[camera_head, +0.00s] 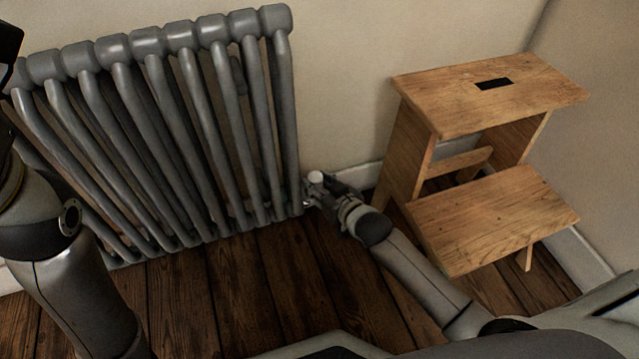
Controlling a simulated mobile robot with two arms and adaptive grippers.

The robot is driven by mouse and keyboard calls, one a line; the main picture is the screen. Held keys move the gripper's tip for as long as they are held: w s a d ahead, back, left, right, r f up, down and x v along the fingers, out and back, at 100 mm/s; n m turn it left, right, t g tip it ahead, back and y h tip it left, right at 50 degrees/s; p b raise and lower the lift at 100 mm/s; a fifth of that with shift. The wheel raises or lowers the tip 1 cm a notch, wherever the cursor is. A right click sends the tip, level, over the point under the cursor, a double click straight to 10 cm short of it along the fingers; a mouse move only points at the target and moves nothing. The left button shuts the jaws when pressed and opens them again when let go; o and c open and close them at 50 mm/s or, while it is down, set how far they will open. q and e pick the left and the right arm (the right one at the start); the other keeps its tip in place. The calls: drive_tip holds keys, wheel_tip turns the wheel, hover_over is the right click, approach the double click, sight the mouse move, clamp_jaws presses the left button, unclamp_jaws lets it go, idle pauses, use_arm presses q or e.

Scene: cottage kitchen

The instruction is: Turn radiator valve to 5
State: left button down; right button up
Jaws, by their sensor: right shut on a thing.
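The grey column radiator (205,130) stands against the wall on the left. The radiator valve (316,177) is a small white knob at the radiator's lower right end. My right gripper (318,188) is at the valve, shut on it. The gripper partly hides the valve, and any numbers on it are too small to read. My left arm comes in along the left edge in front of the radiator. No left gripper fingers can be made out there.
A wooden step stool (490,215) stands to the right of my right forearm, close to the wall. The dark plank floor (235,300) in front of the radiator is clear. The wall (345,70) is close behind the valve.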

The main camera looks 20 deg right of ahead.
drive_tip(key=shift+r, duration=0.15)
drive_tip(key=o, duration=0.7)
drive_tip(key=shift+o, duration=0.2)
drive_tip(key=v, duration=1.2)
drive_tip(key=shift+c, duration=0.2)
